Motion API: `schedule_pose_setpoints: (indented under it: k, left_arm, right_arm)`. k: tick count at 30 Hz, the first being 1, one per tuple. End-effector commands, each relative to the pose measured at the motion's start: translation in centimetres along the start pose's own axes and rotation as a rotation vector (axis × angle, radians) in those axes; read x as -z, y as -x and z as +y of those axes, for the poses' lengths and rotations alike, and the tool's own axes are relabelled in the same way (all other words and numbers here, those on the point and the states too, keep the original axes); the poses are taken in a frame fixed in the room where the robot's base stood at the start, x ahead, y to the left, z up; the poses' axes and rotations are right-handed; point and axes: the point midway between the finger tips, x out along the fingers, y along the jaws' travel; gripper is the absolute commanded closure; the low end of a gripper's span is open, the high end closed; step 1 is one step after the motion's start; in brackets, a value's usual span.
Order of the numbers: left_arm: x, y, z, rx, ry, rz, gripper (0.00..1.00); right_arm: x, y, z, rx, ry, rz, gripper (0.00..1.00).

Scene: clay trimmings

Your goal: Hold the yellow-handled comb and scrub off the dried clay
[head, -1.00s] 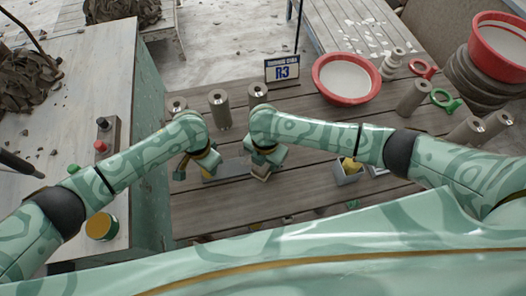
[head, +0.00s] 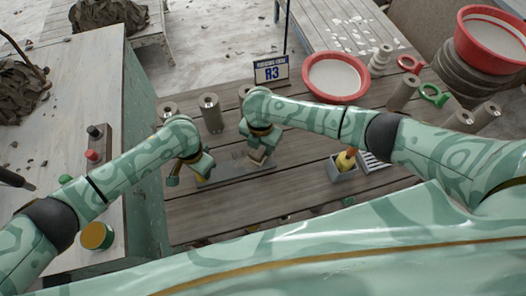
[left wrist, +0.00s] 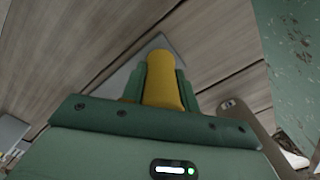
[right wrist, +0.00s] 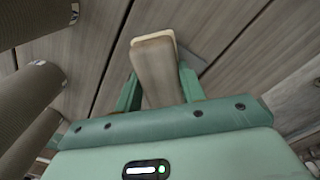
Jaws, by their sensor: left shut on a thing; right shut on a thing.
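My left gripper (head: 192,172) is shut on a smooth yellow handle, the comb's by its colour; the handle (left wrist: 162,80) stands between the fingers in the left wrist view. The comb's teeth cannot be made out. My right gripper (head: 262,152) is shut on a wooden block-like piece (right wrist: 155,70) with a pale edge, perhaps a brush. Both grippers are close together over a flat grey plate (head: 235,175) on the plank table. The plate also shows behind the yellow handle in the left wrist view (left wrist: 157,43). No dried clay can be told apart on the comb.
Grey cylinders (head: 211,113) and a blue R3 sign (head: 270,71) stand behind the grippers. A red-rimmed basin (head: 336,78) is at the back right. A small grey box (head: 343,174) with a yellow item lies right of the grippers. The table's front middle is mostly clear.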

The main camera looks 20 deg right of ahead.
Motion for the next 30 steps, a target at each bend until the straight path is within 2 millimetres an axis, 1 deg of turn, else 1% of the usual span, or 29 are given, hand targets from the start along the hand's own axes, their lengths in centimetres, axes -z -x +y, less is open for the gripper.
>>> schedule_pose_setpoints:
  k: [2, 4, 6, 7, 24, 30]
  left_arm:
    - [0.0, 0.0, 0.0, 0.001, -0.002, -0.001, 1.00]
    - [0.0, 0.0, 0.0, 0.001, -0.002, -0.001, 1.00]
    - [0.0, 0.0, 0.0, 0.001, -0.001, -0.001, 1.00]
    - [0.0, 0.0, 0.0, 0.001, -0.001, -0.001, 1.00]
    - [0.0, 0.0, 0.0, 0.001, -0.001, -0.001, 1.00]
    - [0.0, 0.0, 0.0, 0.001, 0.000, -0.001, 1.00]
  right_arm:
    - [-0.5, -0.1, 0.5, 0.001, -0.001, -0.001, 0.82]
    - [-0.5, 0.2, 0.5, 0.001, -0.001, 0.001, 0.82]
    - [-0.6, 1.9, 0.5, -0.003, 0.004, -0.003, 0.82]
    - [-0.5, 2.3, 0.4, -0.001, 0.003, -0.002, 0.82]
    - [-0.5, 7.3, 0.4, -0.001, 0.002, -0.002, 0.82]
    - [-0.5, 8.1, 0.4, 0.000, 0.003, -0.003, 0.82]
